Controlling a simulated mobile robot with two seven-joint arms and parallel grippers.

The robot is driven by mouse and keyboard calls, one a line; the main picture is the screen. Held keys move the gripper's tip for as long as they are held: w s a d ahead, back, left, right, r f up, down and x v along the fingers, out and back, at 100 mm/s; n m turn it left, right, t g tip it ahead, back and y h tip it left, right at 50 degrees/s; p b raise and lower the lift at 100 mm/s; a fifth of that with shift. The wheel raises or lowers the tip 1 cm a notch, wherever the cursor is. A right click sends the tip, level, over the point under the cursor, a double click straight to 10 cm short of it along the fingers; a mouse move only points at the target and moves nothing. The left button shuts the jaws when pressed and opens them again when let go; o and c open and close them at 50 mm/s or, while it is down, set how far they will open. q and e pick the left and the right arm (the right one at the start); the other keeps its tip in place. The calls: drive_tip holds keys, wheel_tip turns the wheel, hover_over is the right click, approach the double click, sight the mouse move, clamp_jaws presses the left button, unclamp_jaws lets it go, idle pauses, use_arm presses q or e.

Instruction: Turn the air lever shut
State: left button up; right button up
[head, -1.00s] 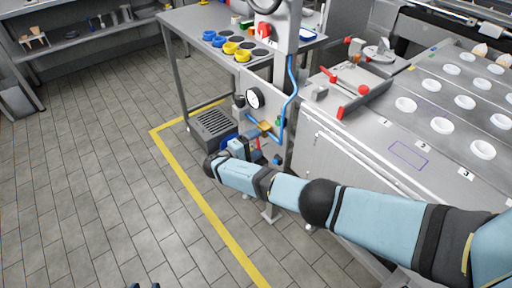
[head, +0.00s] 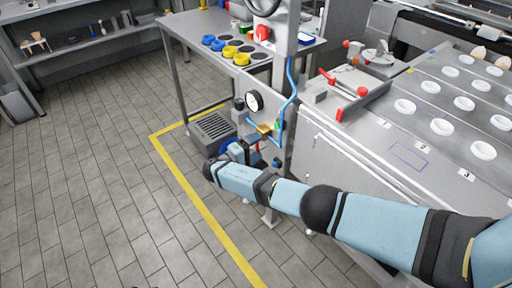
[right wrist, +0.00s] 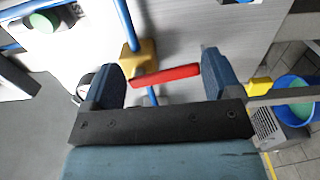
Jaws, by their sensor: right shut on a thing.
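The air lever (right wrist: 165,76) is a red bar beside the brass valve body (right wrist: 138,57) on the blue air line. In the right wrist view it lies crosswise between the two fingers of my right gripper (right wrist: 162,64), which is shut on it. In the head view the brass valve (head: 265,129) sits low on the grey panel, below the round gauge (head: 254,101). My right gripper (head: 240,151) is just below the valve there and largely hides the lever. My left gripper is not in view.
A blue hose (head: 290,90) runs down beside the panel. A grey slotted box (head: 212,128) stands on the floor behind my gripper. The steel machine bed (head: 400,140) is to the right. The tiled floor (head: 100,200) at left is clear.

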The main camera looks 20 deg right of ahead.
drive_tip(key=shift+w+a+r+t, duration=0.3)
drive_tip(key=shift+w+r, duration=0.2)
drive_tip(key=shift+r, duration=0.05)
drive_tip(key=o, duration=0.8)
drive_tip(key=shift+c, duration=0.2)
drive_tip(key=f+b+v, duration=0.1)
drive_tip(key=b+v, duration=0.2)
drive_tip(key=v, duration=1.2)
drive_tip(key=shift+s+a+f, duration=0.2)
drive_tip(key=shift+s, duration=0.2)
